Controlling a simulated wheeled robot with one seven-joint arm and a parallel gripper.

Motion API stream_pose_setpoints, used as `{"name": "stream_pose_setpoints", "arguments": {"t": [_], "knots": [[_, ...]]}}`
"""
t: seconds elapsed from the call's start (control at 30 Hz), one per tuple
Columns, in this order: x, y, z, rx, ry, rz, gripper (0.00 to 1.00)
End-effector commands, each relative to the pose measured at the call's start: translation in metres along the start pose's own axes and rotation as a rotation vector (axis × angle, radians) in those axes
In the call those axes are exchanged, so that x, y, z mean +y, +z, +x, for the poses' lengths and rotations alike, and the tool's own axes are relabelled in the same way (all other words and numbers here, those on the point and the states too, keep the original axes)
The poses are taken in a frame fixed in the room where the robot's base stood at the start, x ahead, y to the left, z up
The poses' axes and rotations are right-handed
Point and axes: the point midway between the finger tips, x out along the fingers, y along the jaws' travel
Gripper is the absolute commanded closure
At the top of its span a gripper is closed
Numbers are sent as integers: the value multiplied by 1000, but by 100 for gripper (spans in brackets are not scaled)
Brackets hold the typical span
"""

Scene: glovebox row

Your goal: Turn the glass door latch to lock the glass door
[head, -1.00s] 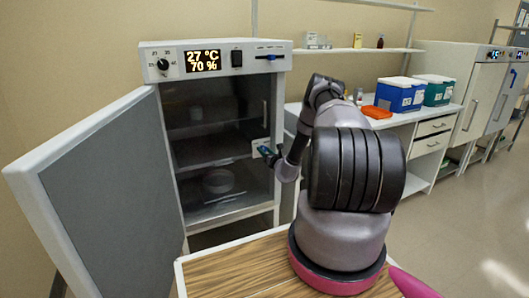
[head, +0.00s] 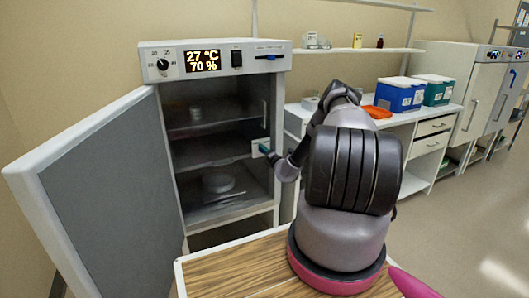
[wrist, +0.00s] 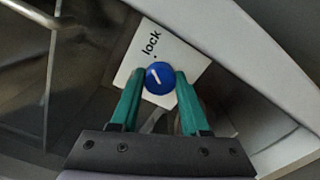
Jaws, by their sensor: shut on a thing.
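The glass door (head: 205,150) stands closed across the front of the incubator. The latch is a round blue knob (wrist: 160,78) with a short white pointer line, on a white plate (wrist: 184,64) marked "lock" beside a small dot. The pointer slants toward the dot's side; I cannot tell whether it lines up exactly. My gripper (wrist: 159,74), with green fingers, is shut on the knob, one finger on each side. In the head view, my gripper (head: 264,149) is at the right edge of the glass door and hides the knob.
The incubator's solid outer door (head: 110,200) stands wide open to the left. A vertical handle (wrist: 52,60) is near the plate. A bench (head: 425,120) with blue and green boxes stands to the right. Open floor lies at the far right.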

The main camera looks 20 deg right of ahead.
Motion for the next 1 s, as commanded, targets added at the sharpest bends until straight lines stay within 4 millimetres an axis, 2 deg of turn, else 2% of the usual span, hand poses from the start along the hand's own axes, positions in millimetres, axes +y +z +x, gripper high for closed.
{"name": "stream_pose_setpoints", "arguments": {"t": [0.33, 0.93, 0.97, 1.0], "knots": [[-1, 0, 0, 0, -1, 161, 100], [-1, 0, 0, 0, -2, 197, 100], [-1, 0, 0, 0, -2, 197, 47], [-1, 0, 0, 0, -2, 197, 31]]}}
